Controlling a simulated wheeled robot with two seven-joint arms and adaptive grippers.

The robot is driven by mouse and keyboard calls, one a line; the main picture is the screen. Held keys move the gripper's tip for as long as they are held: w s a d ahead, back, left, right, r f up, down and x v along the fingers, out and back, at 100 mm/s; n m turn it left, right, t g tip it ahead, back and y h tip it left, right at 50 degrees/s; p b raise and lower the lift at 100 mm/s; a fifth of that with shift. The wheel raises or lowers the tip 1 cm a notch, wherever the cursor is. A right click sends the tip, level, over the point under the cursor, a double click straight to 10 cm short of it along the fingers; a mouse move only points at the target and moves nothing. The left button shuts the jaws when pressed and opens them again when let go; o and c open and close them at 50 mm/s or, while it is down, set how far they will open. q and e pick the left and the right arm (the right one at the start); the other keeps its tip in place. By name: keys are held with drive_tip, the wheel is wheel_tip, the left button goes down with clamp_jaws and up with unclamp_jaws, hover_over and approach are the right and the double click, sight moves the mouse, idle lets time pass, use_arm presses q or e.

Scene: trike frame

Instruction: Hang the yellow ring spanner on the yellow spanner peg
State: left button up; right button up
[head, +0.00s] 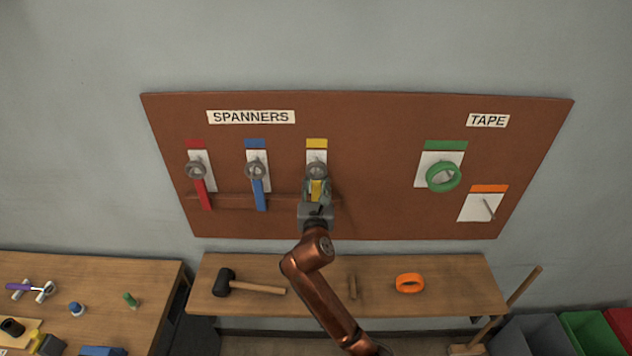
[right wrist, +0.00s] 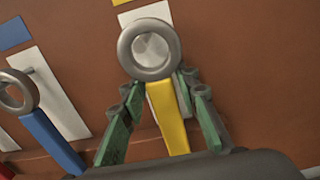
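The yellow ring spanner (head: 316,188) is upright in front of the yellow-marked white card (head: 317,157), its grey ring at the top. In the right wrist view the yellow handle (right wrist: 169,115) runs between my green fingers, and the ring (right wrist: 149,48) sits above the fingertips. My right gripper (head: 316,193) is closed in on the handle from both sides; it also shows in the right wrist view (right wrist: 163,92). The yellow peg is mostly hidden by the ring; I cannot tell how far the ring is over it. My left gripper is out of view.
A red spanner (head: 204,194) and a blue spanner (head: 259,194) hang to the left on the brown board (head: 370,130). Green tape (head: 442,176) hangs at the right. A mallet (head: 255,287) and orange tape (head: 410,283) lie on the bench (head: 450,270) below.

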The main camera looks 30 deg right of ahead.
drive_tip(key=shift+o, duration=1.4)
